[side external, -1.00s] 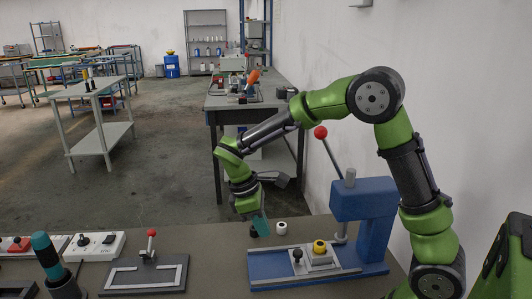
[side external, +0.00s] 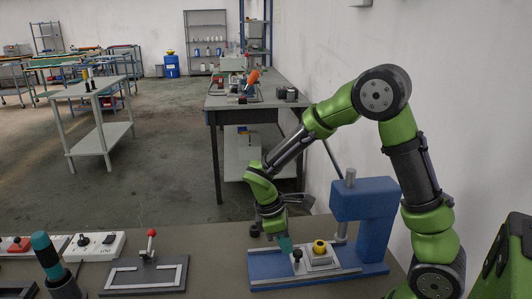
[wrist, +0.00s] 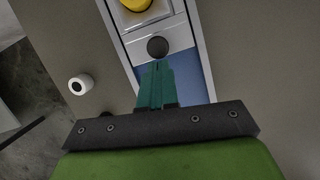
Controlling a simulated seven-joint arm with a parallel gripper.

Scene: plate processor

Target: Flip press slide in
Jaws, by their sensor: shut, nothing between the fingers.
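The blue press (side external: 365,215) stands at the right of the bench, its long lever largely hidden behind my arm. Its slide (side external: 318,264) is a light plate on the blue base, with a black knob (side external: 297,255) at its left end and a yellow ring-shaped part (side external: 319,247) on it. In the wrist view, the knob (wrist: 157,47) lies just ahead of my fingertips, with the yellow part (wrist: 136,4) beyond it at the top edge. My gripper (side external: 286,247) is shut and empty, pointing down just left of the knob. Contact with the knob cannot be told.
A small white cylinder (wrist: 80,85) stands on the bench beside the press base. A clamp fixture with a red-tipped lever (side external: 150,245) and a teal-handled tool (side external: 47,258) stand further left. Bench surface between the fixture and the press is clear.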

